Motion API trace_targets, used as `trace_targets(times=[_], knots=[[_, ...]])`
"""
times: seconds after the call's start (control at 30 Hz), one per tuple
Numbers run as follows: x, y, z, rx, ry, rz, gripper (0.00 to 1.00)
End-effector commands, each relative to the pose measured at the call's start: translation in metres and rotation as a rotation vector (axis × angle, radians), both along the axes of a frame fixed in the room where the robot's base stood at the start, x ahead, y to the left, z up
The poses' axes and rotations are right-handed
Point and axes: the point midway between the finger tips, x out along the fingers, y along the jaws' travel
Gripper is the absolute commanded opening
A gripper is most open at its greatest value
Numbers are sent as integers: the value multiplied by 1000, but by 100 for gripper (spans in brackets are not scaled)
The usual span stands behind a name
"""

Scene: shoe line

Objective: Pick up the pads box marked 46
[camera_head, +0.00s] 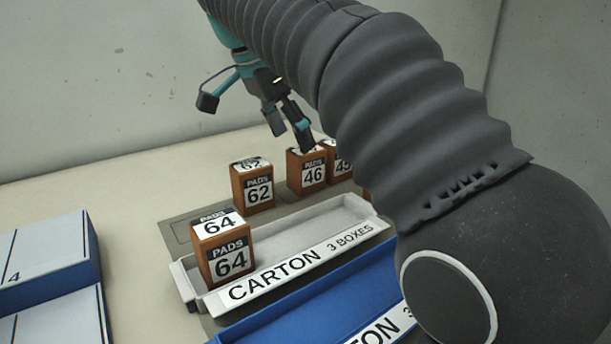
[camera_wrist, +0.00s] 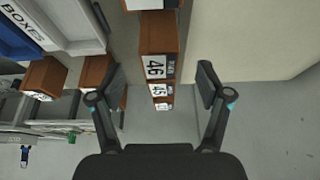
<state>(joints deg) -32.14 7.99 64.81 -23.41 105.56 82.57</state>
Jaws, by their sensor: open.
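The pads box marked 46 (camera_head: 307,172) is a brown box with a white label, standing upright on the mat behind the carton tray. It also shows in the wrist view (camera_wrist: 157,42), upside down, ahead of and between the spread fingers. My gripper (camera_head: 289,138) is open and hangs just above the 46 box in the head view, its fingertips near the box's top. In the wrist view my gripper (camera_wrist: 160,88) has nothing between its fingers that it touches. The box marked 45 (camera_head: 342,162) stands close beside the 46 box, partly hidden by my arm.
A box marked 62 (camera_head: 257,194) stands left of the 46 box. A box marked 64 (camera_head: 228,262) sits in the white carton tray (camera_head: 262,287). A blue tray (camera_head: 300,312) lies in front. Blue-sided boxes (camera_head: 95,255) are at left. The table behind is clear.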

Motion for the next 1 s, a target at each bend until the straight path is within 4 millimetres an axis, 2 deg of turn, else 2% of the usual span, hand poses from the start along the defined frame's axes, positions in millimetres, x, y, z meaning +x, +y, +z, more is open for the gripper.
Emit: trace_targets(times=[0.43,0.77,0.87,1.0], knots=[[11,-18,-43,0,0,-1,77],[13,-21,-44,0,0,0,77],[13,-21,-44,0,0,0,55],[13,-21,-44,0,0,0,20]])
